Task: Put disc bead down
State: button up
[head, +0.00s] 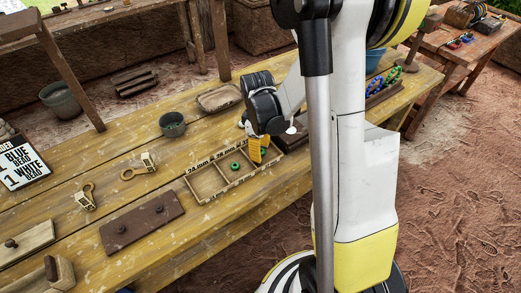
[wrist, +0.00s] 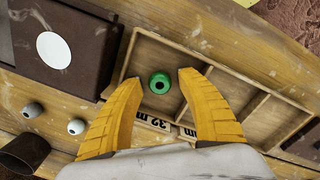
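In the wrist view a green disc bead (wrist: 159,83) with a dark hole lies in the end compartment of a wooden sorting tray (wrist: 283,72). My gripper (wrist: 160,79) is open, with one yellow finger on each side of the bead and a visible gap to both. In the head view my gripper (head: 257,151) is low over the right end of the tray (head: 205,199). A green bead (head: 264,152) shows beside its fingers, and another green bead (head: 235,166) sits further left in the tray. Part of the tray is hidden behind the fingers.
A dark box (wrist: 88,30) with a white disc stands beside the tray's end. Two pale beads (wrist: 76,126) and a dark cup (wrist: 22,155) are near it.

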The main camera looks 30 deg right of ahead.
notch_tip(320, 180, up, 12)
jog(key=p, duration=0.5)
jog(key=s+a+r+m+t, duration=0.7)
jog(key=s+a+r, duration=0.4)
jog(key=a+r, duration=0.2)
jog(key=shift+a+y, duration=0.2)
jog(key=shift+y, duration=0.1)
jog(key=shift+w, duration=0.1)
dwell(0.4)
